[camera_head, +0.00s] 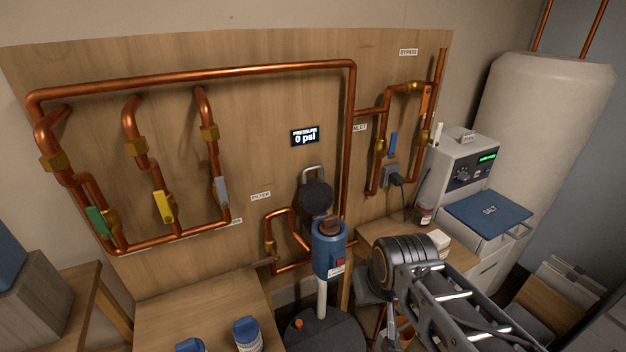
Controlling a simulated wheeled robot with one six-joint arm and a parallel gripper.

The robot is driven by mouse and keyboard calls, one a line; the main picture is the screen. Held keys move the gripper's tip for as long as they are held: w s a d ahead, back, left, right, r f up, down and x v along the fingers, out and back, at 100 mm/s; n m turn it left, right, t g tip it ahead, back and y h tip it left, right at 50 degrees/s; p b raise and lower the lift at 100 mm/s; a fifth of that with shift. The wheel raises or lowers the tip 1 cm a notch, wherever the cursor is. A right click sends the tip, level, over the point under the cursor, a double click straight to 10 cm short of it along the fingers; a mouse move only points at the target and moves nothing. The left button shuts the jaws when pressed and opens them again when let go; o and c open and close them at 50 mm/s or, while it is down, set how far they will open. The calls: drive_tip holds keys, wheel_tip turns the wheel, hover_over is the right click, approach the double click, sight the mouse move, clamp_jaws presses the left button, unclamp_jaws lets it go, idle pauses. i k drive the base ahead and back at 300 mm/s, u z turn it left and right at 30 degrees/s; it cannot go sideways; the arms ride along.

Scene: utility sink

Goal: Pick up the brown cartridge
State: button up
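A small dark brown piece (330,227) sits on top of the blue pump-like unit (329,258) in the middle. It is the likeliest brown cartridge, but it is too small to be sure. The blue unit has a red switch and stands on a white pole above a dark round cover. My arm enters from the lower right and ends in a dark ribbed joint, just right of the blue unit. I cannot make out my gripper's fingers; they seem hidden behind or below the arm.
A wooden table (195,305) at lower front carries two blue-capped containers (247,334). A small wooden table (378,236) stands behind my arm, with a small jar (424,213) near its far edge. Copper pipes with valves run along the wall board. A salt bin (489,211) stands right.

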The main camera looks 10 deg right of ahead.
sight(330, 226)
drive_tip(key=u, duration=3.25)
drive_tip(key=k, duration=0.75)
drive_tip(key=z, duration=1.25)
drive_tip(key=i, duration=0.35)
drive_tip(key=u, duration=0.4)
